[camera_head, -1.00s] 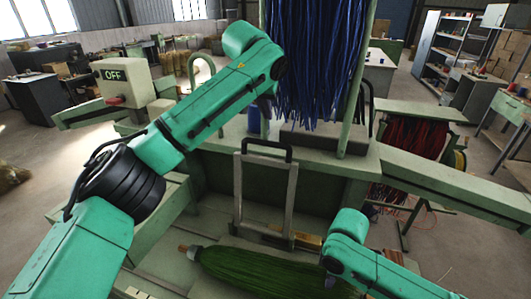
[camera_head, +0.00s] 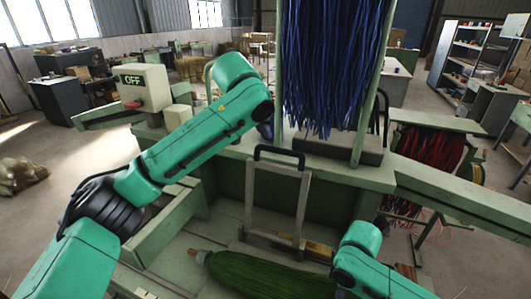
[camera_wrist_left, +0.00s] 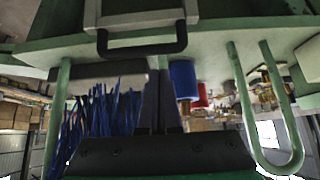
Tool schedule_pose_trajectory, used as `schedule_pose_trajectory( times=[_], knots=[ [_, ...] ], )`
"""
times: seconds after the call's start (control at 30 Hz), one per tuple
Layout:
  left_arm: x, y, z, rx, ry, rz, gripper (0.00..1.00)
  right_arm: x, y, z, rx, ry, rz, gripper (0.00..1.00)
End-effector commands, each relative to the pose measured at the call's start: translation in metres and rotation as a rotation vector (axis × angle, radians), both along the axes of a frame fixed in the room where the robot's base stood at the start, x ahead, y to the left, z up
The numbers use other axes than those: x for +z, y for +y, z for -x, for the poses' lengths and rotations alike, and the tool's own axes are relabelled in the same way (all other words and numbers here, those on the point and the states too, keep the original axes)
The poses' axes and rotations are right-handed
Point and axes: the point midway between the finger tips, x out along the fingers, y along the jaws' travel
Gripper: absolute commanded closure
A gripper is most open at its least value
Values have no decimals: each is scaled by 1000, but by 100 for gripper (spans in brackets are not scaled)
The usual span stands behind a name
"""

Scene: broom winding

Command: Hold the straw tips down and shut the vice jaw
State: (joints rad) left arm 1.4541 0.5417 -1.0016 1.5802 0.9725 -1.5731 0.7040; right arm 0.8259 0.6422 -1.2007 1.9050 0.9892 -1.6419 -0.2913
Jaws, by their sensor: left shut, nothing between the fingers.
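The metal frame with a black handle (camera_head: 280,154), possibly the vice jaw, stands upright on the green machine. Its handle also shows in the left wrist view (camera_wrist_left: 143,40). A green straw bundle (camera_head: 265,274) lies in the machine's bed, its right part behind my right arm. Blue straw (camera_head: 322,75) hangs at the back; its ends also show in the left wrist view (camera_wrist_left: 105,108). My left gripper (camera_wrist_left: 158,90) is shut and empty beside the blue straw; I cannot tell whether they touch. In the head view its fingers are hidden. My right gripper is hidden too.
A grey box marked OFF (camera_head: 143,89) with a red switch stands at the left. Red straw (camera_head: 425,160) hangs at the right. A long green beam (camera_head: 455,198) runs out to the right. Red and blue spools (camera_wrist_left: 185,78) stand near my left fingers.

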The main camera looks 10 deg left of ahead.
Motion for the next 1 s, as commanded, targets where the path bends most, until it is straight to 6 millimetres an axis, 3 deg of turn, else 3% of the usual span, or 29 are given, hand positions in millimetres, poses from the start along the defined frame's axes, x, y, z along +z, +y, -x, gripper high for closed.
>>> schedule_pose_trajectory(
  times=[0.2,0.37,0.77,1.0],
  knots=[
    [-37,-4,-29,1,4,-1,100,0,0,0,0,0,1,100],
    [-52,-7,-43,0,2,0,100,0,0,0,0,0,1,100],
    [-56,-7,-46,-1,1,0,100,0,0,0,0,0,0,100],
    [-59,-6,-36,-3,-24,5,100,0,0,0,0,1,0,100]
  ],
)
